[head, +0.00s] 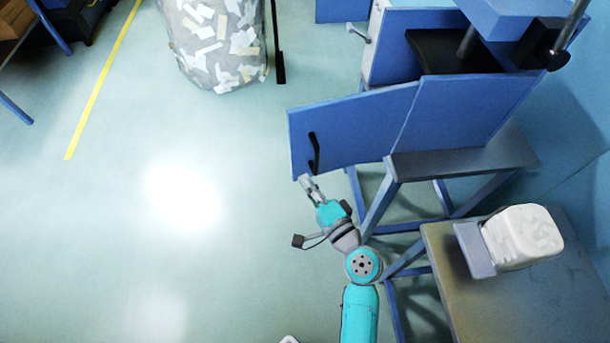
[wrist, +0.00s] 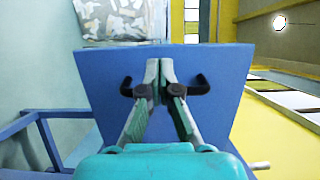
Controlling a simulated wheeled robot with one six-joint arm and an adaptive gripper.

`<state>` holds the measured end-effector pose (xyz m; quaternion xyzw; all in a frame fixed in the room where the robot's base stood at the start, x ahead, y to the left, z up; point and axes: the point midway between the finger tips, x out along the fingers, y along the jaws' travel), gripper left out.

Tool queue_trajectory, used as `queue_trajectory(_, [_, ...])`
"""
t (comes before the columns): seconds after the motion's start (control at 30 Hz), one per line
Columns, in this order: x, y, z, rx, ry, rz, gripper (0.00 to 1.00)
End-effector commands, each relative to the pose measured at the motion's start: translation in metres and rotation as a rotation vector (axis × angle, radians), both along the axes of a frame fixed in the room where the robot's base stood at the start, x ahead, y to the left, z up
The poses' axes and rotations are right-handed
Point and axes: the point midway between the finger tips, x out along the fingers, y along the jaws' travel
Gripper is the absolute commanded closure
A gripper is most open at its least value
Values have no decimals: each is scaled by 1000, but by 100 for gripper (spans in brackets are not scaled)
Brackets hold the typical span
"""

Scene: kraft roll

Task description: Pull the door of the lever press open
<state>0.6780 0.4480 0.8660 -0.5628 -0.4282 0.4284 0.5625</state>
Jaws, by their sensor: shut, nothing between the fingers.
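The lever press (head: 475,110) is a blue box on a stand. Its blue door (head: 365,125) stands swung out to the left, at a slight angle to the panel beside it. A black bar handle (head: 314,153) is on the door face towards my arm. My gripper (head: 308,182) is shut and empty, just below the handle in the head view. In the wrist view my gripper (wrist: 161,75) is in front of the door (wrist: 230,75). Both ends of the handle (wrist: 200,86) show beside the fingers. They hide its middle, and I cannot tell whether they touch it.
A clear bag of paper scraps (head: 215,45) stands at the back beside a dark post (head: 277,50). A table (head: 500,305) with a white wrapped block (head: 522,237) is at the lower right. The floor left of the door is free.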

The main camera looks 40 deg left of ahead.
Motion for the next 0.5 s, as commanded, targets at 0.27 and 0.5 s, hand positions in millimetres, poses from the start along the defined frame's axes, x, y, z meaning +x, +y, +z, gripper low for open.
queue_trajectory(0.27, [-20, -38, 0, 1, 2, -4, 100])
queue_trajectory(0.5, [-34, -63, 0, 0, 1, -2, 100])
